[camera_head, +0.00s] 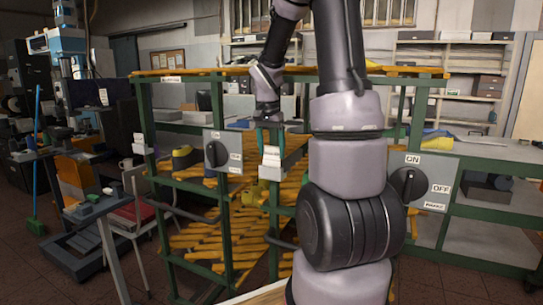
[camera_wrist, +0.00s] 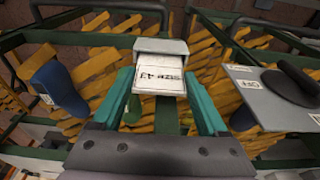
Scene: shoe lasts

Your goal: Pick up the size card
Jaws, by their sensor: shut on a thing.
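The size card (camera_wrist: 160,80) is a small white card with dark lettering that reads upside down as "SIZE 43" in the wrist view. It sits between the teal fingers of my gripper (camera_wrist: 160,92), which is shut on it. A pale grey holder (camera_wrist: 160,46) is right at the card's far edge. I cannot tell whether the card is still inside it. In the head view my gripper (camera_head: 271,139) points down at the green rack, with the white card (camera_head: 271,153) between the fingertips, above the grey holder (camera_head: 270,173).
Grey switch panels stand left (camera_head: 228,165) and right (camera_head: 441,170) of my gripper. In the wrist view a blue last (camera_wrist: 58,88) lies left and a panel with a black knob (camera_wrist: 291,86) is close on the right.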

